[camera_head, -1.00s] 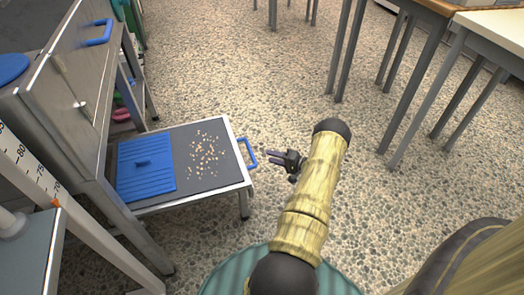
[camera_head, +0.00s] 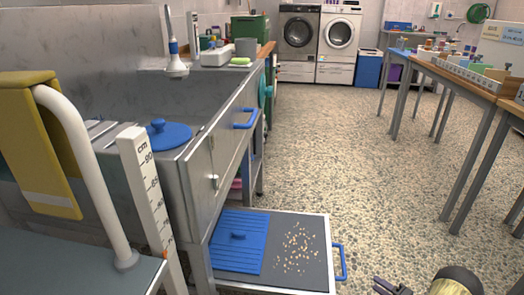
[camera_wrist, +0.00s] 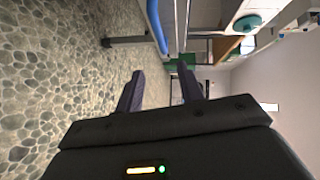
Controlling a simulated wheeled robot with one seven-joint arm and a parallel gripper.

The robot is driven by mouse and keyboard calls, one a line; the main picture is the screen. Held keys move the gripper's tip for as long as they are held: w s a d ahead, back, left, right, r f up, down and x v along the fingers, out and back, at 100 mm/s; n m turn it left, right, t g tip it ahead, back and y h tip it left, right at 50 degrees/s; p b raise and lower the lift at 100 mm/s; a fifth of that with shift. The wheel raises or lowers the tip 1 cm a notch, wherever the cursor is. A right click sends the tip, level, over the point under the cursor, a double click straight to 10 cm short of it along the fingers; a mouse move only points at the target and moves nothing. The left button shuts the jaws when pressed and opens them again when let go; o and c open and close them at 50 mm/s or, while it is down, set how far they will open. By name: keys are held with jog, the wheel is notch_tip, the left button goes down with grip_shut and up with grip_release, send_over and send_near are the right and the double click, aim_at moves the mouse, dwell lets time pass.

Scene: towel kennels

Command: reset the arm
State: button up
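My gripper (camera_head: 392,288) is at the bottom edge of the head view, just right of a low step platform, and mostly cut off there. My yellow arm end shows beside it at the bottom right. In the wrist view my gripper (camera_wrist: 160,90) has its two dark fingers apart with nothing between them. The gripper hangs over open floor and touches nothing that I can see.
The low platform (camera_head: 318,272) with a blue ribbed mat (camera_head: 240,252), scattered crumbs and a blue handle (camera_head: 341,262) stands close by. A steel tub (camera_head: 205,165) is at the left. Tables (camera_head: 455,80) stand at the right. The middle floor is clear.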

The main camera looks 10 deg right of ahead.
jog(key=w+a+r+n+g+h+p, duration=0.2)
jog(key=w+a+r+h, duration=0.1)
jog(key=w+r, duration=0.6)
jog(key=w+a+r+n+g+h+p, duration=0.1)
jog(key=w+a+r+n+h+p, duration=0.15)
jog(key=w+r, duration=0.75)
jog(key=s+a+r+n+g+h+p, duration=0.1)
jog(key=s+a+r+n+g+p, duration=0.15)
jog(key=s+a+r, duration=0.45)
jog(key=s+a+r+n+g+h+p, duration=0.1)
jog(key=s+a+r+g+p, duration=0.15)
jog(key=a+r, duration=0.9)
jog(key=s+a+r+n+g+y+p, duration=0.1)
jog(key=s+a+r+n+g+p, duration=0.2)
jog(key=s+a, duration=1.35)
notch_tip(320, 180, up, 38)
jog(key=n+g+p, duration=0.1)
jog(key=p, duration=3.5)
jog(key=shift+s+d+f+g+p, duration=0.2)
jog(key=shift+d+g+p, duration=0.1)
